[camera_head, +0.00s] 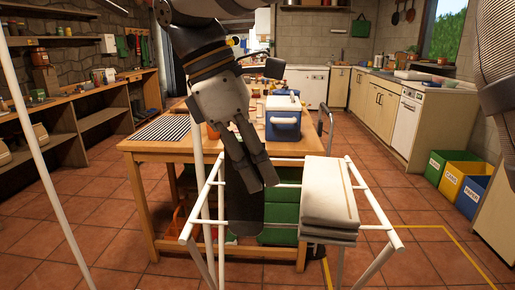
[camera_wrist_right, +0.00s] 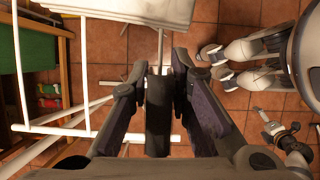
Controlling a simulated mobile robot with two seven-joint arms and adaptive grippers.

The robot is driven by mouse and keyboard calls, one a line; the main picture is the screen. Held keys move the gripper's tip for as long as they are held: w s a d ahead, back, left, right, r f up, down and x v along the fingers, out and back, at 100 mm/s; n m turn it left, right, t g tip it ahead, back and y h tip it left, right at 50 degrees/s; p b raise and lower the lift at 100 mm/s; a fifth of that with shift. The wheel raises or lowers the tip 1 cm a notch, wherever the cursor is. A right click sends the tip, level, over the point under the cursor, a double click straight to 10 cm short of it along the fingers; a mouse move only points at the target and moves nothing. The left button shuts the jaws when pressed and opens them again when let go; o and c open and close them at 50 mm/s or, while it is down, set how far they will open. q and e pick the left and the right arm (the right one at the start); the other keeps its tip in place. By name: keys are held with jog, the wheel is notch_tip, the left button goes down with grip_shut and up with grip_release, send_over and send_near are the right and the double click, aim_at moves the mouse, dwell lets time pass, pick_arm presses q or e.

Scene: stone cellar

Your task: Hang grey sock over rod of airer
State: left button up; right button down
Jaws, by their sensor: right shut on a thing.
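The grey sock (camera_head: 246,212) is long and dark and hangs down from my right gripper (camera_head: 256,174). The gripper is shut on its upper part; in the right wrist view the sock (camera_wrist_right: 158,125) shows between the two fingers. The white airer (camera_head: 378,210) stands in front of me, and the sock hangs at its left half, near the front rod. I cannot tell whether the sock touches a rod. In the right wrist view a white rod (camera_wrist_right: 60,131) runs across to the left of the sock. My left gripper is not in view.
Folded pale cloths (camera_head: 328,195) lie over the airer's right half. Behind it a wooden table (camera_head: 158,155) holds a blue cool box (camera_head: 283,123). Green crates (camera_head: 285,210) sit below. Coloured bins (camera_head: 468,190) stand at the right. Tiled floor is clear toward the right.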

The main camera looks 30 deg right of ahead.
aim_at(257, 234)
notch_tip(257, 234, down, 13)
dwell(0.7)
jog(key=c, duration=1.4)
grip_release()
jog(key=shift+w, duration=0.1)
jog(key=v, duration=1.2)
jog(key=shift+f, duration=0.15)
